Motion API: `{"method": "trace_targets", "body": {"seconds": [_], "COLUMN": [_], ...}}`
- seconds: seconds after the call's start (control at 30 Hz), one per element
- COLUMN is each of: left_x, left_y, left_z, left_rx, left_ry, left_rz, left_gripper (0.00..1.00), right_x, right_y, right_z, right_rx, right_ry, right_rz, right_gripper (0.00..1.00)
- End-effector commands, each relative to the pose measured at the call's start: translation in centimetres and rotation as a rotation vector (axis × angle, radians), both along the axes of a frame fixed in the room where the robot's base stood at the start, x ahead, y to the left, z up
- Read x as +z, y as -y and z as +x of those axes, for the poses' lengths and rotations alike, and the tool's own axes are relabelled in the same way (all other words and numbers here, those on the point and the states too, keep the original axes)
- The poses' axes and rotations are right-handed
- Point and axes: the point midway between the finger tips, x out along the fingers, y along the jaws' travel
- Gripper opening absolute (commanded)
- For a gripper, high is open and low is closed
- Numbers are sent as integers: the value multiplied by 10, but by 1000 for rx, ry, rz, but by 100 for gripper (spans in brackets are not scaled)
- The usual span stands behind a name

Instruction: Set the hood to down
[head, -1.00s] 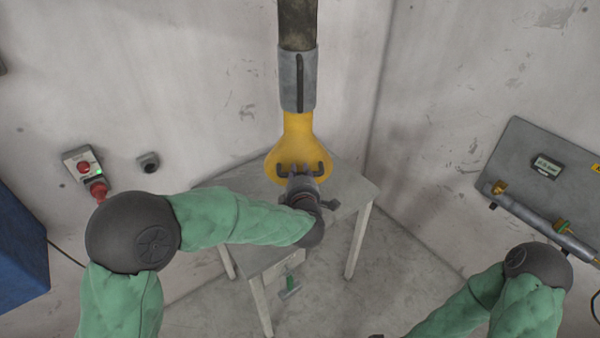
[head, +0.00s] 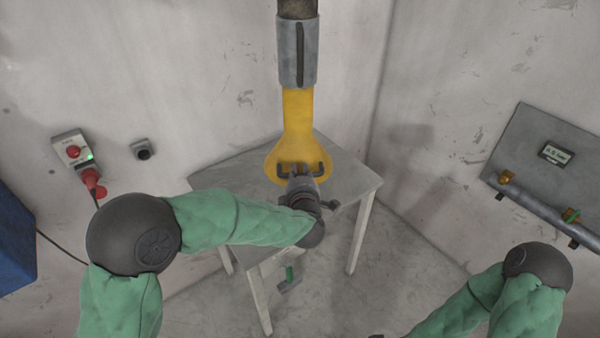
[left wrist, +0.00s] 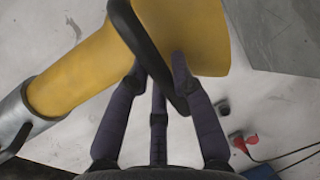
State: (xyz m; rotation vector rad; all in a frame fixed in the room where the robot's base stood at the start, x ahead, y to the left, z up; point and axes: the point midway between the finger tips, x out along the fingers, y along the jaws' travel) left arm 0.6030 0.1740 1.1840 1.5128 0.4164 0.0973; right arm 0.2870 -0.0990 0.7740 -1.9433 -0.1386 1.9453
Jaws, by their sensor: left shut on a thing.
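The yellow hood (head: 298,125) hangs from a grey sleeve (head: 297,55) on a dark vertical pipe, with its flared end over the table. A dark bar handle (head: 318,168) crosses the flared end. My left gripper (head: 299,177) is at this handle and shut on it. In the left wrist view the fingers (left wrist: 160,85) close around the dark handle (left wrist: 150,50), with the yellow hood (left wrist: 75,70) behind. The fingertips are partly hidden by the handle. My right arm comes in at the lower right, and its gripper does not clearly show.
A grey table (head: 345,185) stands below the hood. A switch box (head: 72,150) with a red plug (head: 92,180) is on the left wall. A grey panel (head: 545,155) with pipe fittings is at the right. A blue box (head: 12,240) stands at the left edge.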

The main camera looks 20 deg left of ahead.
Motion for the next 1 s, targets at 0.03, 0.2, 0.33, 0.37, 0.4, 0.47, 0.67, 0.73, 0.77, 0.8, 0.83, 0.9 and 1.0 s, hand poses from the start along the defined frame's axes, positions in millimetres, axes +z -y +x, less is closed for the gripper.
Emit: {"method": "trace_targets", "body": {"seconds": [0.03, 0.2, 0.33, 0.37, 0.4, 0.47, 0.67, 0.73, 0.77, 0.8, 0.83, 0.9, 1.0], "left_x": [-14, -35, -46, -47, -48, -47, -45, -45, -45, -45, -45, -44, -44], "left_y": [0, 0, 0, 0, 0, 0, 0, 0, 0, 0, 0, 0, 0], "left_z": [-1, -1, -1, -1, -1, -1, 0, 0, 0, 0, 0, 0, 0], "left_rx": [0, 0, 0, 0, 0, 0, -1, -1, 0, 0, 0, 0, 0], "left_ry": [-5, -5, -5, -5, -5, -4, -3, -3, -3, -2, -2, -2, -1], "left_rz": [0, 0, 0, 0, 0, 1, 0, 0, 0, 0, 0, 0, 1], "left_gripper": [0, 0, 0, 0, 0, 0, 0, 29, 37, 48, 48, 48, 48], "right_x": [-11, -30, -40, -41, -42, -42, -41, -40, -41, -41, -41, -41, -41], "right_y": [0, 0, 0, 0, 0, 0, 0, 0, 0, 0, 0, 0, 0], "right_z": [0, 0, 0, 0, 0, 0, 0, 0, 0, 0, 0, 0, 0], "right_rx": [0, 0, 0, 0, 0, 0, 0, 0, 0, 0, 0, 0, 0], "right_ry": [0, 0, 0, 0, 0, 0, 0, 0, 0, 0, 0, 0, 0], "right_rz": [0, 0, 0, 0, 0, 0, 0, 0, 0, 0, 0, 0, 0], "right_gripper": [49, 49, 49, 49, 49, 49, 49, 49, 49, 49, 49, 49, 49]}}
